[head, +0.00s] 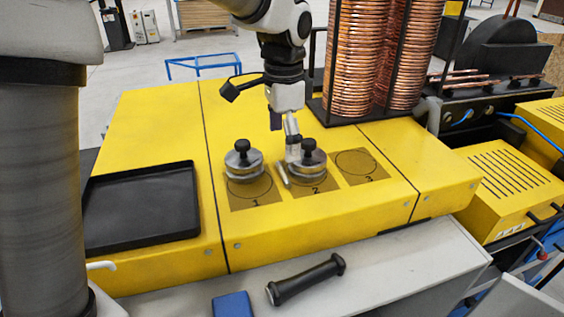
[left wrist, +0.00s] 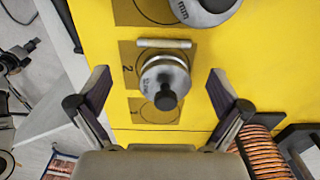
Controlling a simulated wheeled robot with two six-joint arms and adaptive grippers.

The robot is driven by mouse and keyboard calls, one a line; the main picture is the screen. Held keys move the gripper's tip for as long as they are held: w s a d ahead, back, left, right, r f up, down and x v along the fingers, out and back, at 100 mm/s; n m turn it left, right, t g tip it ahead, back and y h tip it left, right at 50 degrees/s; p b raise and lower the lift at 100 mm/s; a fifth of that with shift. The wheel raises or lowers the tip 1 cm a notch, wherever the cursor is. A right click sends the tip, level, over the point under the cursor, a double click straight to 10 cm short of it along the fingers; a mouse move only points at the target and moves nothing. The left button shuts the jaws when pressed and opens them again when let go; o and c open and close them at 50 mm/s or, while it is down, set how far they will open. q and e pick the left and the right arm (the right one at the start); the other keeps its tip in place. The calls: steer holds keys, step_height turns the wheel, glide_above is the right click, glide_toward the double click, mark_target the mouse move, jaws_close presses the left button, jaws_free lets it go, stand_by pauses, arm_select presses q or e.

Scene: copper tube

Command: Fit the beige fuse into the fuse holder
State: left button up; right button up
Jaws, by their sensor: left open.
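I see no clearly beige fuse and nothing I can identify as a fuse holder. A small pale grey rod (head: 283,174) lies beside a metal disc with a black knob (head: 308,165) on the pad marked 2. The rod (left wrist: 164,43) and that disc (left wrist: 160,72) also show in the left wrist view. A second knobbed disc (head: 243,163) sits on the pad marked 1. My left gripper (head: 285,138) is open, above the disc on pad 2. In the left wrist view its fingers (left wrist: 159,78) stand apart on either side of that disc. My right gripper is not in view.
A black tray (head: 142,245) lies on the yellow top at left. Pad 3 (head: 358,166) is bare. Tall copper coils (head: 352,60) in a black frame stand behind. A black-handled tool (head: 305,280) and a blue block (head: 232,305) lie on the grey front ledge.

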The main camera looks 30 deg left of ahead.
mark_target(284, 172)
arm_select(q)
steer(key=f, duration=0.2)
steer(key=f+p, duration=0.1)
steer(key=f, duration=0.1)
steer(key=f+p, duration=0.1)
steer(key=f, duration=0.1)
steer(key=shift+w+a+f, duration=0.15)
steer(key=shift+w+f, duration=0.15)
steer(key=shift+f, duration=0.05)
steer(key=shift+w+f, duration=0.1)
steer(key=c, duration=1)
steer(key=shift+o, duration=0.2)
steer(key=shift+r, duration=0.2)
